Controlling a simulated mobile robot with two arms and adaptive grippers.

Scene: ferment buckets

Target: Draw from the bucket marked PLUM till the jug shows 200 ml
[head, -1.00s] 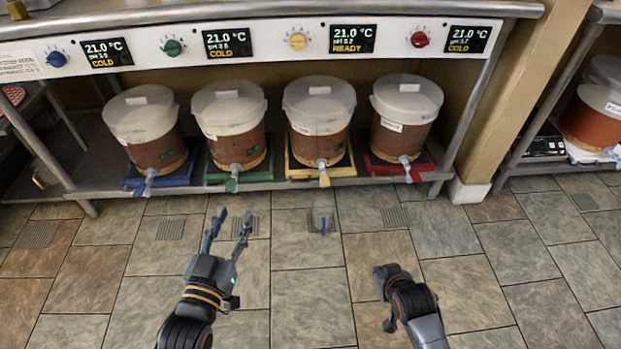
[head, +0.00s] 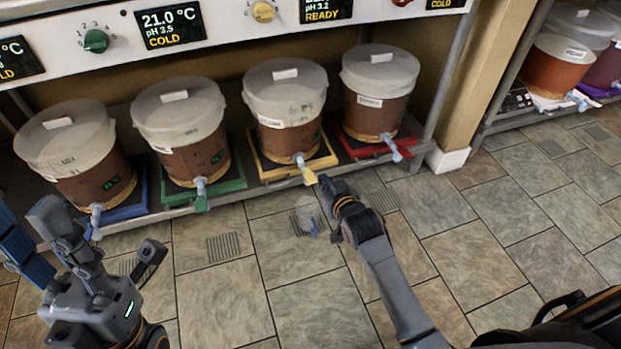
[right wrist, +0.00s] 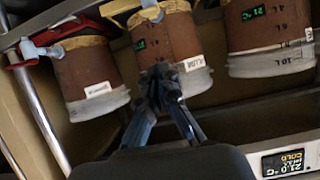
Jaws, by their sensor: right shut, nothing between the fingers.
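Several brown buckets with pale lids stand on the low shelf. The bucket on the yellow pad (head: 286,100) has a label that looks like PLUM in the right wrist view (right wrist: 193,62), though it is blurred. Its tap has a yellow handle (head: 309,176). A clear jug (head: 307,219) stands on the floor below it; its level is unreadable. My right gripper (head: 325,184) is shut and empty, close beside the yellow handle; contact is unclear. In the right wrist view its fingers (right wrist: 160,75) are together. My left gripper (head: 40,235) is at the lower left, its fingertips partly hidden.
Other buckets stand on the blue (head: 125,212), green (head: 232,181) and red (head: 372,146) pads. Temperature displays and knobs line the panel (head: 220,18) above. Another shelf with containers (head: 552,65) is at the right.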

